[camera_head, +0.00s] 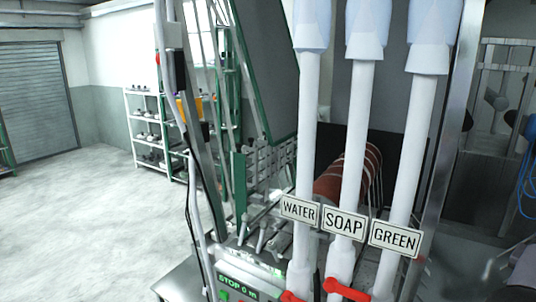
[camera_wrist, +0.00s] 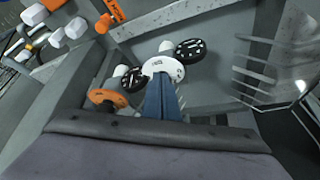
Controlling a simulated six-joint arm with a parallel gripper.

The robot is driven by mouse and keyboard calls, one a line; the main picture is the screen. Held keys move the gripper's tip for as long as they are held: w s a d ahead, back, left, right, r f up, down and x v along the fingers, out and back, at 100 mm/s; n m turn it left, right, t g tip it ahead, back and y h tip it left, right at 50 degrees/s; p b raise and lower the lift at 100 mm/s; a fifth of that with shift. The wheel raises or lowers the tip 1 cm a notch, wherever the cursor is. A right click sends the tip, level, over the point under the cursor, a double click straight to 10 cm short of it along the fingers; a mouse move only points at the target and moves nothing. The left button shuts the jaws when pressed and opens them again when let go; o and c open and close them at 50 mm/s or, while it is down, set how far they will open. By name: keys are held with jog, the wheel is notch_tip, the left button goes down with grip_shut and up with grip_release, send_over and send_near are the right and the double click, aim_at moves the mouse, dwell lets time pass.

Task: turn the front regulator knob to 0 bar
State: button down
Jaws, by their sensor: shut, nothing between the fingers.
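In the wrist view, my gripper (camera_wrist: 160,97) shows as two blue fingers pressed together with nothing between them. Their tips are at the lower edge of a white round dial or knob (camera_wrist: 163,66) with small markings. I cannot tell whether they touch it. A black round knob (camera_wrist: 190,51) with white marks is just right of the white one, and an orange round one (camera_wrist: 108,97) is to the left. Which of these is the front regulator knob is not clear, and no 0 bar mark is readable. I cannot make out my gripper or these knobs in the head view.
White pipes labelled WATER (camera_head: 300,211), SOAP (camera_head: 344,222) and GREEN (camera_head: 394,238) stand in the head view, with red valve handles (camera_head: 346,290) low down. A green display (camera_head: 238,287) reads STOP 0 m. Open floor (camera_head: 80,215) lies left. A metal frame borders the knobs.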

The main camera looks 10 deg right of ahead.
jog(key=shift+r+p, duration=0.55)
jog(key=shift+r, duration=2.35)
jog(key=shift+w, duration=0.1)
notch_tip(320, 180, down, 6)
jog(key=w+b, duration=0.1)
jog(key=b, duration=0.4)
jog(key=shift+b, duration=0.3)
jog(key=shift+w+d+r+p, duration=0.15)
jog(key=shift+d+r+p, duration=0.1)
jog(key=shift+p, duration=0.35)
jog(key=shift+s+p, duration=0.25)
jog(key=shift+p, duration=0.35)
jog(key=shift+s+d, duration=0.1)
